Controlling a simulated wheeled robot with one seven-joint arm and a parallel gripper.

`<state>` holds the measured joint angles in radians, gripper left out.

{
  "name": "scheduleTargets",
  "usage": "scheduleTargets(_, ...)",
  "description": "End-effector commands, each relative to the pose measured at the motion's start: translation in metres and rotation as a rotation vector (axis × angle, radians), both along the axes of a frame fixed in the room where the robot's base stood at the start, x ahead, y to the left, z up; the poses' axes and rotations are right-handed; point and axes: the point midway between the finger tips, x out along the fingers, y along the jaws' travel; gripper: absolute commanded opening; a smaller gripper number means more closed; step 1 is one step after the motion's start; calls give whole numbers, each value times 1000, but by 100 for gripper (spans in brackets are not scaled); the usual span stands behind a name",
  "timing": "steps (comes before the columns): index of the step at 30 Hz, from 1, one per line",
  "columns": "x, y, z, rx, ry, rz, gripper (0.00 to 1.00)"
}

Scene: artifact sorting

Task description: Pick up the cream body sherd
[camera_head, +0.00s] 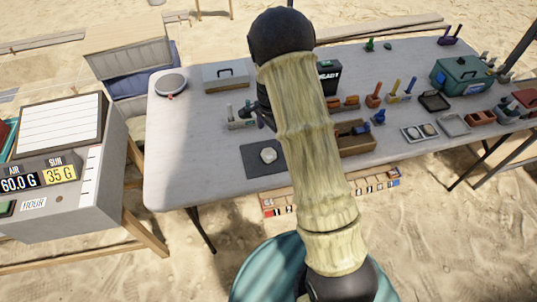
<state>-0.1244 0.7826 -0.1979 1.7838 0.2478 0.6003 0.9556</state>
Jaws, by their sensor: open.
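A small cream piece (268,155), which looks like the cream body sherd, lies on a dark square mat (255,167) near the table's front edge, just left of my arm. My arm rises across the middle of the view and hides part of the table. Dark parts of my gripper (265,115) show at the arm's left edge, above and behind the mat, apart from the sherd. The gripper is open; its fingertips are mostly hidden and too small to make out clearly. Nothing is seen held in it.
The grey table (200,140) has free room at its left. A round scale (171,83) and a grey case (225,75) stand behind. A wooden tray (356,143), small coloured racks and a green box (463,75) stand to the right. A grey console (60,170) stands at left.

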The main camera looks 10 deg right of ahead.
Motion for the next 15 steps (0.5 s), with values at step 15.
scheduleTargets(15,0,0,-45,0,-1,0,84)
